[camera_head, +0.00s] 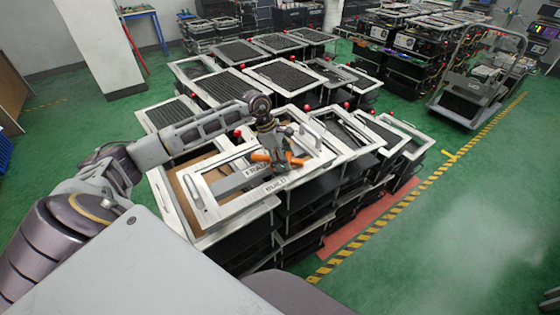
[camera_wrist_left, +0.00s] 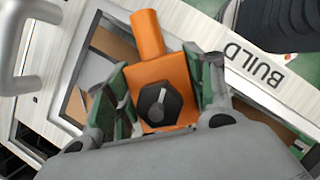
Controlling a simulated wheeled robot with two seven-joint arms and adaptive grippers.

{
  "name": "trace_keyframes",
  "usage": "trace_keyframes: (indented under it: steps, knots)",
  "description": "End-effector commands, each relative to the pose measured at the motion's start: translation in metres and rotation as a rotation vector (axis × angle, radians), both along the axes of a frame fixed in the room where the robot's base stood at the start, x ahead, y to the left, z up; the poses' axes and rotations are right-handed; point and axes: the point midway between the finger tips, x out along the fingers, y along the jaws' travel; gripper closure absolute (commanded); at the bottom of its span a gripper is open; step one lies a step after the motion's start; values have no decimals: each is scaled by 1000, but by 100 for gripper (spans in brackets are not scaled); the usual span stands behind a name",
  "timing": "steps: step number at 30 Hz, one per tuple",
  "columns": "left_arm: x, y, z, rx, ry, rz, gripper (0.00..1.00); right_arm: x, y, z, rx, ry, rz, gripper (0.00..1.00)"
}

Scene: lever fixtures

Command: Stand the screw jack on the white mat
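The orange screw jack (camera_wrist_left: 160,90), a block with a round stub and a black hexagonal knob on its face, sits between the green-padded fingers of my left gripper (camera_wrist_left: 165,95) in the left wrist view. Both fingers appear to press on its sides. In the head view my left gripper (camera_head: 277,150) is over a white-framed rack top, and orange parts of the jack (camera_head: 262,156) show on both sides of it. I cannot tell whether the jack touches the surface below. I cannot make out a separate white mat. My right gripper is not in view.
The white-framed rack top (camera_head: 207,207) has a raised handle, and a BUILD label (camera_wrist_left: 255,65) shows on its rim. More dark-topped racks (camera_head: 285,75) stand behind. A cart (camera_head: 470,90) stands at the right. Green floor (camera_head: 470,215) is clear at the right.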

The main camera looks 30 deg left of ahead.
Motion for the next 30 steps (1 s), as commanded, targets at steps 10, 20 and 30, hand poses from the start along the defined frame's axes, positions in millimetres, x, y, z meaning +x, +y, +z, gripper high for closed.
trace_keyframes:
  steps: [10,20,30]
  knots:
    - [0,0,1,0,-2,1,83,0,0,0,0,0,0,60]
    - [1,0,12,-1,-3,-1,83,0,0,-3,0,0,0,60]
    - [1,0,53,1,-7,0,83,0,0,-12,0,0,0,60]
